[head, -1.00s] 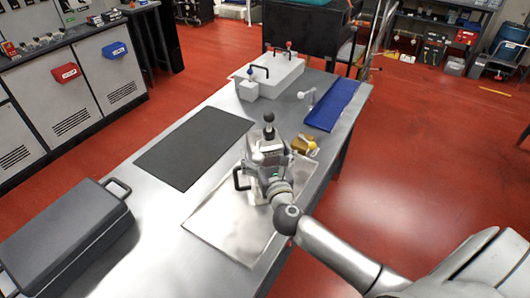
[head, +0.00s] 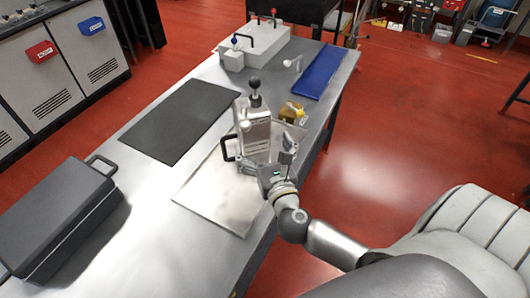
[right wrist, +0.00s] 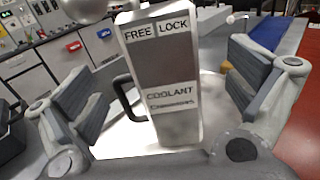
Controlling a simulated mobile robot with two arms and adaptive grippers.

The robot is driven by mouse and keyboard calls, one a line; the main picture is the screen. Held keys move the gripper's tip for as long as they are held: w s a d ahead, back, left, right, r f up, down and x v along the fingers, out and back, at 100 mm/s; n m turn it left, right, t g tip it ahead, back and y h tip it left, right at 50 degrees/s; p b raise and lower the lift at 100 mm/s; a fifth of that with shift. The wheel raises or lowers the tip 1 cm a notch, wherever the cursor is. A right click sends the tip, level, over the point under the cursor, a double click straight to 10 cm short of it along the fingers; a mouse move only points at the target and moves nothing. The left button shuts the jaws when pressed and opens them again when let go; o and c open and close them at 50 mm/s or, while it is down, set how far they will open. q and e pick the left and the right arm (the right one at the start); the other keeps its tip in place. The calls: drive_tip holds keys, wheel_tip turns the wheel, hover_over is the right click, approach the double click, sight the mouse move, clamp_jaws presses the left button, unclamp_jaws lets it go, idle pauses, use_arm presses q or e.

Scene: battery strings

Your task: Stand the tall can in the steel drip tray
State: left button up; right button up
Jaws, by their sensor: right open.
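The tall can (head: 255,132) is pale grey, with a black knob on top and a black side handle. It stands upright in the far part of the shallow steel drip tray (head: 213,197). Its foot is partly hidden by my gripper in the head view. In the right wrist view the can (right wrist: 165,75) reads FREE, LOCK and COOLANT. My right gripper (head: 268,158) is open at the near side of the can. In the wrist view its fingers (right wrist: 165,90) are spread left and right, with a visible gap on each side. My left gripper is not in view.
A dark mat (head: 180,120) lies left of the tray, and a dark case (head: 55,215) is at the near left. A yellow-brown item (head: 291,112) lies just beyond the tray. A blue tray (head: 323,72) and white box (head: 270,50) are farther back on the table.

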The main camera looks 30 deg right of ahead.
drive_tip(key=shift+v, duration=1.1)
